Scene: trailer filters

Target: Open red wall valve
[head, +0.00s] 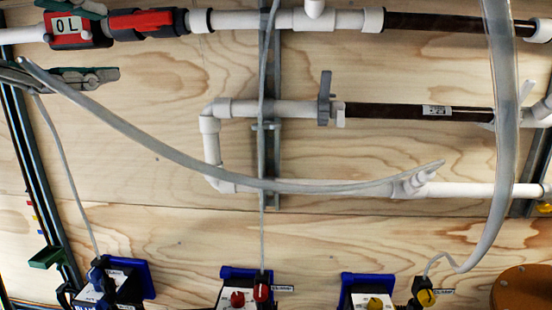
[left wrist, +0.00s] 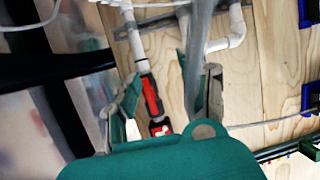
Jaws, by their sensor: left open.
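The red wall valve (head: 140,20) sits on the white pipe at the upper left of the head view, its red handle lying along the pipe. A red block with a white label reading "OL" (head: 72,25) is at its left. My left gripper (head: 111,42) is open, with one green-and-grey finger above the pipe line and one below. In the left wrist view, the valve's red handle (left wrist: 151,96) shows between the spread fingers of my left gripper (left wrist: 168,85), closer to the left finger. Contact cannot be told. My right gripper is not in view.
A grey hose (head: 150,140) slants across the board below the valve. A second pipe with a grey valve (head: 324,98) runs lower. A thick clear tube (head: 503,120) hangs at right. Bare plywood (head: 130,175) lies between.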

